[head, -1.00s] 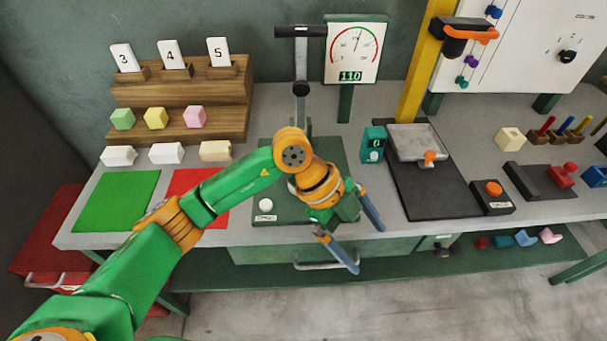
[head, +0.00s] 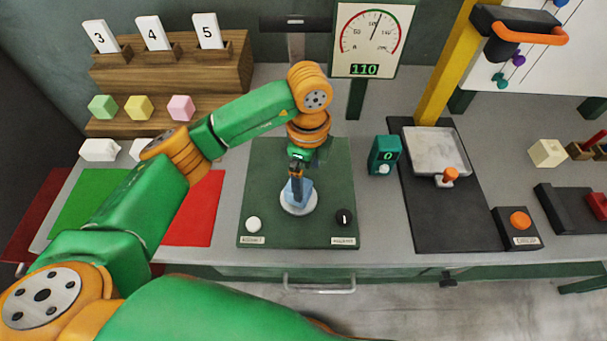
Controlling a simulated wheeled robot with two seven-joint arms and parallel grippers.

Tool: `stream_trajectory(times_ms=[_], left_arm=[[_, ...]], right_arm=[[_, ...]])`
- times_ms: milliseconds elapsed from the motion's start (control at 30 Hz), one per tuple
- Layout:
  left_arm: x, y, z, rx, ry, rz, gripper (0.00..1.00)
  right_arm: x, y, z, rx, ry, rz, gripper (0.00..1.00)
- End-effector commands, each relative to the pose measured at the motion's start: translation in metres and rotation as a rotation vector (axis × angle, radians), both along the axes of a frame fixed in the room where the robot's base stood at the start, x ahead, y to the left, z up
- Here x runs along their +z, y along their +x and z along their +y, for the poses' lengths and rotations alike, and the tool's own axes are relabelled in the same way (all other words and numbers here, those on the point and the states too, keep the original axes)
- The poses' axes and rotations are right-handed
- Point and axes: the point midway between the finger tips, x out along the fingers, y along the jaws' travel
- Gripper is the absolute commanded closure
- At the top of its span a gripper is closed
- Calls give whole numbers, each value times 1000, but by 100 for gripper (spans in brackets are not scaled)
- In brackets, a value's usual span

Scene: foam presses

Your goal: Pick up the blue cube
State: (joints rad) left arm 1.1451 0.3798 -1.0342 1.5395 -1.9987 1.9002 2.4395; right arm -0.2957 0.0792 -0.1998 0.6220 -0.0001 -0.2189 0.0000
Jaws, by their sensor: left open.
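A light blue cube (head: 305,190) sits on the round pale plate (head: 299,207) of the dark green press base, in the middle of the head view. My left gripper (head: 297,187) points down right over the cube. One dark finger shows in front of the cube and partly covers it; the other finger is hidden. The gripper is open, with the cube at its fingertips. Whether the fingers touch the cube cannot be told. My right gripper is not in view.
A red mat (head: 203,205) lies to the left.

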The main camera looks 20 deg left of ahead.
Motion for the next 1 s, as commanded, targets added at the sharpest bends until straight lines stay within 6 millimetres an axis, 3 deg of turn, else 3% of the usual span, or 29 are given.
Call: stream_trajectory(times_ms=[167,300,533,833,900,1000], left_arm=[[-27,-4,13,2,3,6,3],[-50,-3,12,0,0,2,3],[-53,-2,12,-1,0,-1,5],[-53,-2,11,-1,-1,-1,86],[-53,-2,11,-1,-1,-1,100],[-53,-2,11,-1,-1,-1,100]], right_arm=[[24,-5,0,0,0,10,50],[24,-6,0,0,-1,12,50],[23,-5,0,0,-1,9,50],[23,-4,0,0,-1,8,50],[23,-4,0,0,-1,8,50],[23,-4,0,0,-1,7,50]])
